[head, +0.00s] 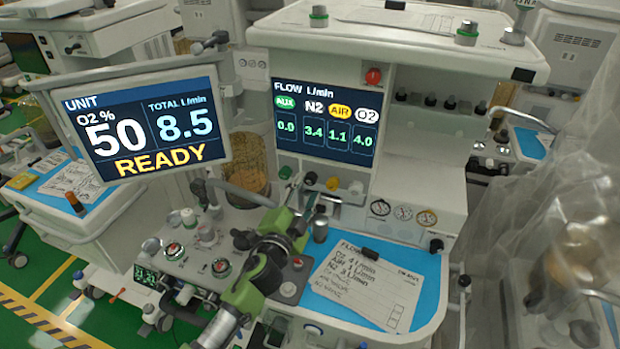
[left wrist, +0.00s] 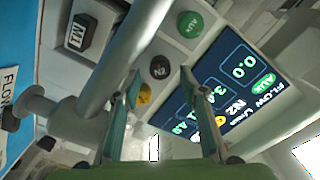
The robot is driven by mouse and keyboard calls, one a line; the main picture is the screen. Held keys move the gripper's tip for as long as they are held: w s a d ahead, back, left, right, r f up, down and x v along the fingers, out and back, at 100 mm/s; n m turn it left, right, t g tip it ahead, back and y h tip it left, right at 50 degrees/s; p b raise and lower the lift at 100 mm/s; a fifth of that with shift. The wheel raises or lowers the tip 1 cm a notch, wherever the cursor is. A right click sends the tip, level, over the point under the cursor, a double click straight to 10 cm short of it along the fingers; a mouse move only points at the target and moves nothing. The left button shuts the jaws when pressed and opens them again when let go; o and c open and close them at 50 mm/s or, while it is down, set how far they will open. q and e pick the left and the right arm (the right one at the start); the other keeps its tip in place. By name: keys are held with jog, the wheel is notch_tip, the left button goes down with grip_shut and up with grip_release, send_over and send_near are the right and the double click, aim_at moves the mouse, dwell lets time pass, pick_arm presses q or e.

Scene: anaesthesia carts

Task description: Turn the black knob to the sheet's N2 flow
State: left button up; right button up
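The flow display (head: 325,120) reads AUX 0.0, N2 3.4, AIR 1.1 and O2 4.0. The black knob (left wrist: 159,67) shows in the left wrist view between the green AUX knob (left wrist: 190,24) and the yellow knob (left wrist: 144,93). My left gripper (left wrist: 161,73) is open, its two teal fingertips on either side of the black knob with gaps visible; contact cannot be told. In the head view my left gripper (head: 309,190) reaches up below the display and largely hides the black knob. The sheet (head: 365,285) lists O2, AIR and N2 flows; its N2 number is hard to read. My right gripper is out of view.
A unit screen (head: 147,125) reads O2 50, total 8.5, READY. A white knob (head: 356,187) sits right of the yellow one. A grey post (left wrist: 130,60) passes close to the fingers in the left wrist view. Small gauges (head: 403,213) and a plastic-draped item (head: 570,220) stand to the right.

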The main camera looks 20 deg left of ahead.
aim_at(310, 182)
pick_arm(q)
jog(key=shift+w, duration=1.9)
grip_shut()
jog(key=shift+m, duration=1.6)
grip_release()
jog(key=shift+s, duration=0.1)
